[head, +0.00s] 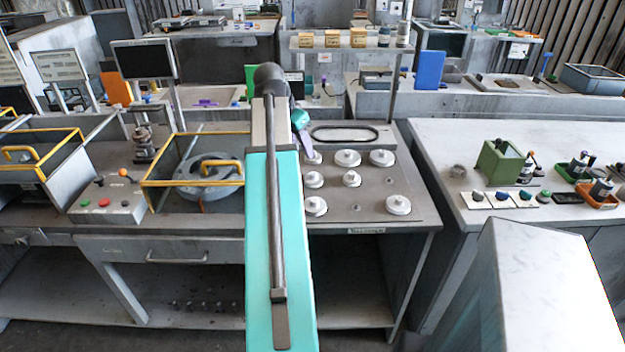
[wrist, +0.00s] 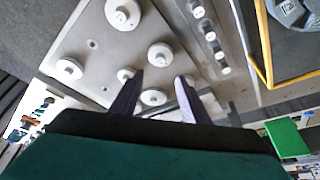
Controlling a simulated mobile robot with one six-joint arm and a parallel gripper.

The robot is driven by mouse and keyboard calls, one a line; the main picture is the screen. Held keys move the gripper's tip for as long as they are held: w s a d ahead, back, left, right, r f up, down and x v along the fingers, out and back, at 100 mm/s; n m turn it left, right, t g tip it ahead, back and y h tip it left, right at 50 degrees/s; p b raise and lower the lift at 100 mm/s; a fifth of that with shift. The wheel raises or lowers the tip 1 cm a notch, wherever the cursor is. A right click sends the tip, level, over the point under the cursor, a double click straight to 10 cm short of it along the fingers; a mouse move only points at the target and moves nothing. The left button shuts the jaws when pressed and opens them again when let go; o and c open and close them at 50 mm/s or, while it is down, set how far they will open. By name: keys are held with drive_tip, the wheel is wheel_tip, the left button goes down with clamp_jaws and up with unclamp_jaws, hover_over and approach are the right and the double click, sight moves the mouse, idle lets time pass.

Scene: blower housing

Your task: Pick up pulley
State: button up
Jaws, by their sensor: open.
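Several white round pulley-like parts sit on a grey plate (head: 370,190) on the bench. They include one at front right (head: 398,205), one at front left (head: 316,206) and one at the back right (head: 381,158). I cannot tell which is the pulley meant. My gripper (head: 303,135) is over the plate's back left side, partly hidden by my arm. A white disc (wrist: 153,97) shows between the fingers, and another white disc (wrist: 160,55) lies beyond the tips.
A yellow-framed enclosure (head: 195,172) with a grey round housing stands left of my arm. Left of it is a button box (head: 108,200). A black oval ring (head: 345,133) lies behind the discs. A green box (head: 500,162) stands on the right bench.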

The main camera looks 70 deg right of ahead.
drive_tip(key=p, duration=0.1)
hover_over(314, 173)
drive_tip(key=w+a, duration=0.1)
drive_tip(key=a, duration=0.2)
drive_tip(key=shift+w+d+f, duration=0.1)
drive_tip(key=shift+f, duration=3.3)
drive_tip(key=shift+p+x, duration=0.95)
drive_tip(key=shift+x, duration=1.65)
clamp_jaws()
drive_tip(key=shift+r, duration=0.25)
